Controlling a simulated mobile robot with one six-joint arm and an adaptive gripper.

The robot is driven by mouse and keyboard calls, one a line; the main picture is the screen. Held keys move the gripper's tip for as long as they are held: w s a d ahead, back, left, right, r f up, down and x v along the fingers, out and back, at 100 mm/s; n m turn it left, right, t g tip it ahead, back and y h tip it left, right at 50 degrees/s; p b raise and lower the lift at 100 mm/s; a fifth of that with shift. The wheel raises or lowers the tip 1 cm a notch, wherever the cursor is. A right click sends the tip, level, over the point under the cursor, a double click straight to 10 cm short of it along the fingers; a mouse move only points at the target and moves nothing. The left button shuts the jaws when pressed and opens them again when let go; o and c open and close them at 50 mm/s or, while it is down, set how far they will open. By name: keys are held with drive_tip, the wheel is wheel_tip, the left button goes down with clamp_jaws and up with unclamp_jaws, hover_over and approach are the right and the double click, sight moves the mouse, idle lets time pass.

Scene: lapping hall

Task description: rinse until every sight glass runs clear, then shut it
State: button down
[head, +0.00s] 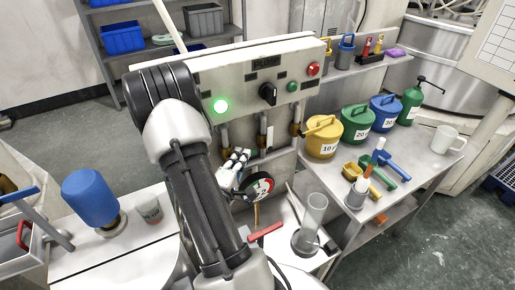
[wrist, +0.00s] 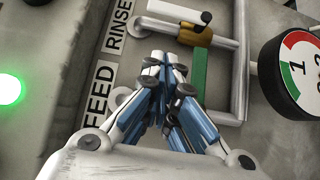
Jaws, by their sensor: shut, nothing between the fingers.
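My gripper (head: 238,158) is shut and empty, close in front of the pipework below the control panel (head: 280,62). In the wrist view its closed fingertips (wrist: 165,62) lie beside the RINSE (wrist: 118,25) and FEED (wrist: 100,92) labels. A round gauge (head: 262,185) with red and green bands hangs right of my gripper.
The panel has a lit green lamp (head: 221,106), a black selector knob (head: 268,94) and a red button (head: 313,69). A red lever (head: 266,231) and a clear cylinder (head: 312,222) stand low in front. Lidded pots (head: 323,138) crowd the right bench; a blue container (head: 90,198) stands left.

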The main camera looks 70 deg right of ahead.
sight(270, 138)
drive_tip(key=s+d, duration=0.2)
drive_tip(key=d, duration=0.6)
drive_tip(key=shift+s, duration=0.35)
drive_tip(key=shift+d+r, duration=0.1)
